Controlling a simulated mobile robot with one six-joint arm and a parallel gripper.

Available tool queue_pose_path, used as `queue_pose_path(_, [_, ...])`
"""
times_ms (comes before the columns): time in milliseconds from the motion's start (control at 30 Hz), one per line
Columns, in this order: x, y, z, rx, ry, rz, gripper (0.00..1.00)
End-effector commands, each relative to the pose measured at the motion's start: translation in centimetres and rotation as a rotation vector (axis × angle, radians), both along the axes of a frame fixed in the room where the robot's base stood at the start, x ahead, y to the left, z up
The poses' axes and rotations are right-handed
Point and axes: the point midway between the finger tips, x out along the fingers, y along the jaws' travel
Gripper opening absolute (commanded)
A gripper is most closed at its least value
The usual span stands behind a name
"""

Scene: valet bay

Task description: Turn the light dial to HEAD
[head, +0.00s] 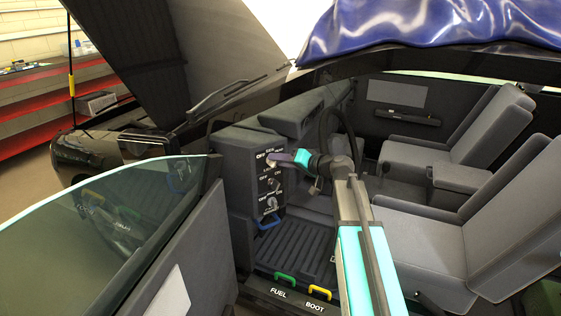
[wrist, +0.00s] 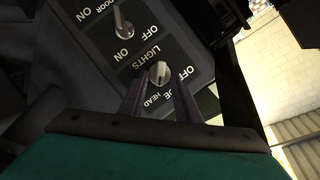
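The light dial (wrist: 160,72) is a small pale knob on a dark panel marked LIGHTS, with OFF, a partly hidden word ending in E, and HEAD around it. I cannot tell which word it points at. My gripper (wrist: 161,86) has its two dark fingers apart, one on each side of the dial, with the HEAD label showing between them. I cannot see either finger touching the knob. In the head view my gripper (head: 281,158) reaches the top of the dash panel (head: 240,180) from the right and partly covers the dial.
Another switch (wrist: 123,24) with ON and OFF labels sits beside the dial panel. More switches (head: 272,184) are below it. A blue handle (head: 269,223), a green FUEL handle (head: 285,279) and a yellow BOOT handle (head: 320,292) sit lower. The open door (head: 165,255) stands at left, seats (head: 425,235) at right.

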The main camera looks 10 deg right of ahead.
Motion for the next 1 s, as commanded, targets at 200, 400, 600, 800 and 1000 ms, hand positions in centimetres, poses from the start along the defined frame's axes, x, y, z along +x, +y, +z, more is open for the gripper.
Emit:
queue_pose_path(200, [-0.6, -0.5, 0.2, -0.001, -0.001, -0.001, 0.3])
queue_pose_path(400, [-2.3, -1.8, 0.8, -0.001, -0.001, -0.002, 0.3])
queue_pose_path(600, [-4.7, -3.7, 1.5, -0.001, 0.0, -0.003, 0.3])
queue_pose_path(800, [-7.2, -5.6, 2.5, 0.0, -0.001, -0.003, 0.3])
queue_pose_path(1000, [-9.3, -7.3, 3.2, 0.001, -0.001, -0.002, 0.3])
